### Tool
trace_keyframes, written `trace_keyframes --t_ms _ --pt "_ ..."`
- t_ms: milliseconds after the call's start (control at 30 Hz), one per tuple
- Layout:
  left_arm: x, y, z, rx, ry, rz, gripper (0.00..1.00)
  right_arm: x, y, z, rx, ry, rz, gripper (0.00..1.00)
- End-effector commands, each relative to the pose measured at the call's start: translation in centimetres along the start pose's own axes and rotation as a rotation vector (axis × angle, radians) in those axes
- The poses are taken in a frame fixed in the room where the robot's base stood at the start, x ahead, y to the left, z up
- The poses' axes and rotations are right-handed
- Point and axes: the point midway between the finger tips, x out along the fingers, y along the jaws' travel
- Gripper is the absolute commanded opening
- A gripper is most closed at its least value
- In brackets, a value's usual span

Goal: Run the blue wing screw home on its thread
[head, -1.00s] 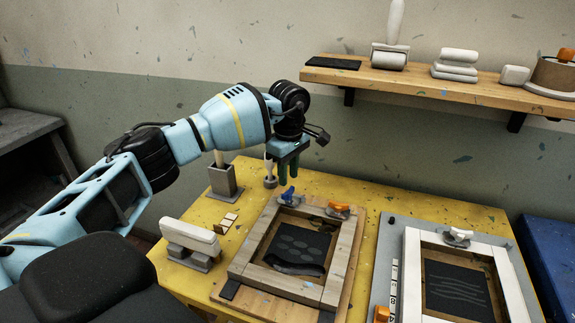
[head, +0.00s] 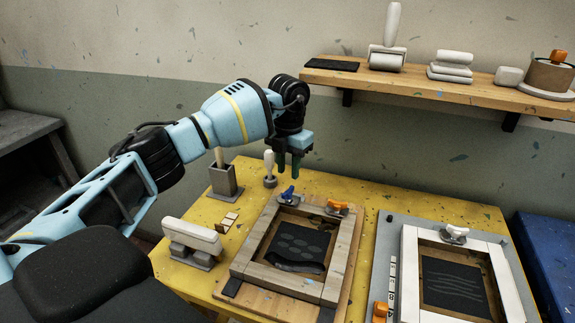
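The blue wing screw (head: 288,193) stands at the back edge of the wooden hinged frame (head: 247,243), on its left hinge clamp. An orange wing screw (head: 337,205) sits to its right on the same edge. My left gripper (head: 288,172) points down just above the blue wing screw, its two dark green fingers apart with nothing visible between them. The fingertips look clear of the screw. The screw's thread is too small to make out. My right gripper is out of view.
A shelf (head: 440,85) runs along the wall above.

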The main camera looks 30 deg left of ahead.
Motion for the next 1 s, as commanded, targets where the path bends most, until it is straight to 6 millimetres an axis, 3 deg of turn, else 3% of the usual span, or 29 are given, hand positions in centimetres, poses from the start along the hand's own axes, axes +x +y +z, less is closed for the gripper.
trace_keyframes --t_ms 200,567,1000 --pt "-0.2 0.0 0.0 -0.204 0.000 0.000 0.29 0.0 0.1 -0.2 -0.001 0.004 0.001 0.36" --pt "0.1 0.0 0.0 -0.252 0.003 0.000 0.29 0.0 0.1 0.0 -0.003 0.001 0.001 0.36" --pt "5.2 0.0 -0.1 -0.250 0.010 0.000 0.29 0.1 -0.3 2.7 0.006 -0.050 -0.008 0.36"
